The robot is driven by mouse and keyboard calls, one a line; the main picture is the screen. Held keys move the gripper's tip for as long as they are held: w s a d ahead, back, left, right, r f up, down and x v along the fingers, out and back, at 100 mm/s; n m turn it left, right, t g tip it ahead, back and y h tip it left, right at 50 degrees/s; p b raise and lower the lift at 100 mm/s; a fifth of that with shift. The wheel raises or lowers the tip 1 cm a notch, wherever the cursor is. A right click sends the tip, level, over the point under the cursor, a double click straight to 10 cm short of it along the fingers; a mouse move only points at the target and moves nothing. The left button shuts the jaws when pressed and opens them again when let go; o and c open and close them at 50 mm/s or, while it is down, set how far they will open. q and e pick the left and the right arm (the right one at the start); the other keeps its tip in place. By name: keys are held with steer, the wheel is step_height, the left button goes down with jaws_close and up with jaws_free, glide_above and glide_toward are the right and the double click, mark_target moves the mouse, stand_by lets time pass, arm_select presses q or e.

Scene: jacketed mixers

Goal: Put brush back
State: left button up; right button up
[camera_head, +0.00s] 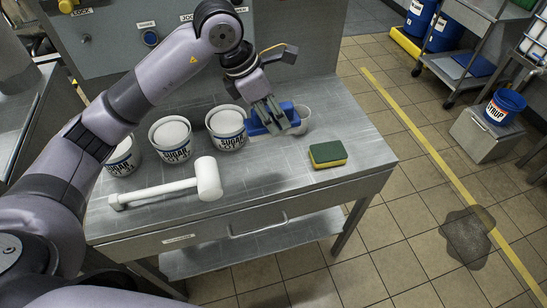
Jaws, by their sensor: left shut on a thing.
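The brush (257,125) looks like a blue block above the steel table, right of the sugar tubs. My left gripper (271,121) points down and is shut on it; the fingers hide its middle. I cannot tell whether the brush touches the tabletop. My right gripper is not in view.
Several white sugar tubs (172,141) stand on the steel table (270,187). A white mallet-shaped tool (208,178) lies in front of them. A green and yellow sponge (328,154) lies to the right. A dark puddle (467,238) marks the floor.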

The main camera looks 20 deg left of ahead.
arm_select(q)
step_height(320, 180, down, 16)
steer(key=p, duration=0.3)
steer(key=shift+r, duration=0.25)
steer(key=o, duration=0.5)
steer(key=shift+f, duration=0.15)
steer(key=o, duration=0.5)
